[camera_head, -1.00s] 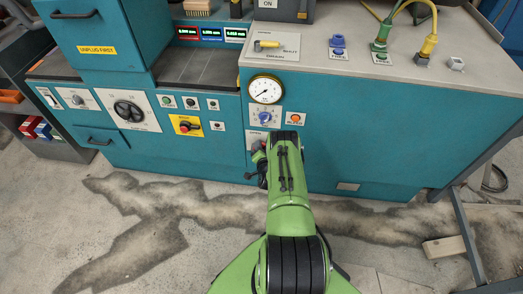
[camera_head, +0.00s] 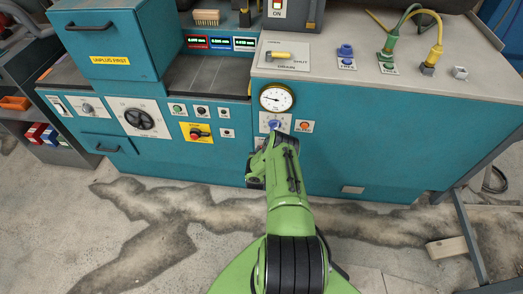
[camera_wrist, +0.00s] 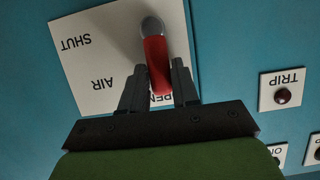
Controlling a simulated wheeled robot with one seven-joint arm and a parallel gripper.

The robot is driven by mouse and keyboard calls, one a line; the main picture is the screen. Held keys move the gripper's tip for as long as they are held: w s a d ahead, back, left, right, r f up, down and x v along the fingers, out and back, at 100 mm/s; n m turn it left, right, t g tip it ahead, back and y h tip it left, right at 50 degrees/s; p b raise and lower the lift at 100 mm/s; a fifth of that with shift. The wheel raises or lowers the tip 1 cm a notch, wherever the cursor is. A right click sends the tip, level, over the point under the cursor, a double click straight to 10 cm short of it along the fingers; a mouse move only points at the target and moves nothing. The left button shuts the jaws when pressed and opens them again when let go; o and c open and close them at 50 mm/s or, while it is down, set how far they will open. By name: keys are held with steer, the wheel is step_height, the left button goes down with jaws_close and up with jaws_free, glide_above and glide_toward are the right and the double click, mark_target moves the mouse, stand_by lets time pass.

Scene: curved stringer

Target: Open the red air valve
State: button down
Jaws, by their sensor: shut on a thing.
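The red air valve lever (camera_wrist: 156,66) hangs from a round grey pivot on a white plate (camera_wrist: 88,62) marked SHUT, AIR and OPEN, seen upside down in the wrist view. The lever lies over the OPEN word and partly covers it; SHUT is off to the left. My gripper (camera_wrist: 158,76) is shut on the lever, with one dark finger on each side. In the head view my gripper (camera_head: 256,178) is at the teal front panel below the gauge, and my green arm hides the valve.
A round gauge (camera_head: 276,98) sits above my arm, with a blue knob (camera_head: 274,125) and an orange button (camera_head: 304,126) below it. A yellow plate with a red switch (camera_head: 196,133) is to the left. A TRIP button (camera_wrist: 283,95) is right of the lever.

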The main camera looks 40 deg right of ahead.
steer(key=shift+a+f, duration=0.1)
stand_by(0.5)
steer(key=c, duration=0.9)
jaws_free()
steer(key=shift+w, duration=0.1)
steer(key=p+v, duration=0.9)
steer(key=v, duration=0.6)
steer(key=shift+a+r, duration=0.3)
